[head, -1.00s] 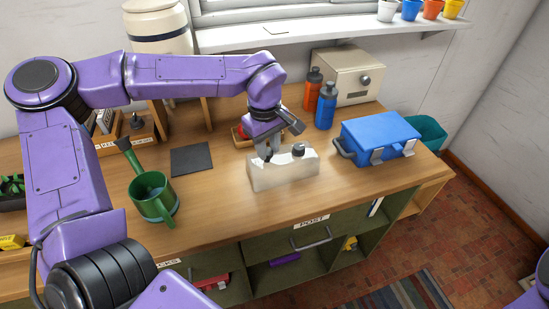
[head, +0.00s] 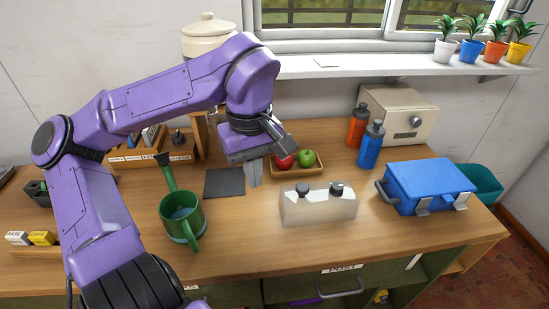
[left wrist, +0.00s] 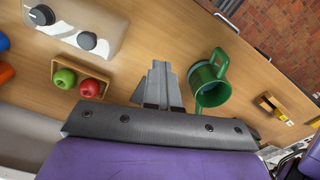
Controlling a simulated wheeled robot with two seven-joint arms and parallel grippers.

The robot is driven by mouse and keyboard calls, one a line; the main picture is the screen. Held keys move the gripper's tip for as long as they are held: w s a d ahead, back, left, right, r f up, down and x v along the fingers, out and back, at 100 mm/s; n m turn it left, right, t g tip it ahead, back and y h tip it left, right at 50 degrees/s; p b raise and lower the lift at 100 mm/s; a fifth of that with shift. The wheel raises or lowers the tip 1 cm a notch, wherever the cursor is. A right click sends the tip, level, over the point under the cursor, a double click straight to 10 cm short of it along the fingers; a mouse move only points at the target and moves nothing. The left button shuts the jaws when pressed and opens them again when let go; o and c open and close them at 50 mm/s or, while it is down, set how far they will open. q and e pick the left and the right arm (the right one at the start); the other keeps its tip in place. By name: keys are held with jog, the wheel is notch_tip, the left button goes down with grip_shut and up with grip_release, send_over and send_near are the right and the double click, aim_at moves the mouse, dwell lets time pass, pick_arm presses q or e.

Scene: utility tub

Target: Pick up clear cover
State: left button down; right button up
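The clear cover (head: 318,207) is a pale, see-through block shape with two dark round knobs on top. It stands upright on the wooden bench, in front of the fruit tray. It also shows at the upper left of the left wrist view (left wrist: 84,22). My left gripper (head: 254,181) is above the bench, left of and behind the cover, and does not touch it. Its grey fingers (left wrist: 160,72) lie close together in the left wrist view, with nothing seen between them. My right gripper is out of view.
A wooden tray (head: 297,173) with a red and a green apple is right of my left gripper. Two bottles (head: 371,145) and a blue case (head: 428,186) stand right. Bench in front of the cover is clear.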

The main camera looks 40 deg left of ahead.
pick_arm(q)
jog(key=shift+s+r, duration=0.3)
jog(key=shift+s, duration=0.3)
jog(key=c, duration=1.9)
grip_release()
jog(key=o, duration=1.5)
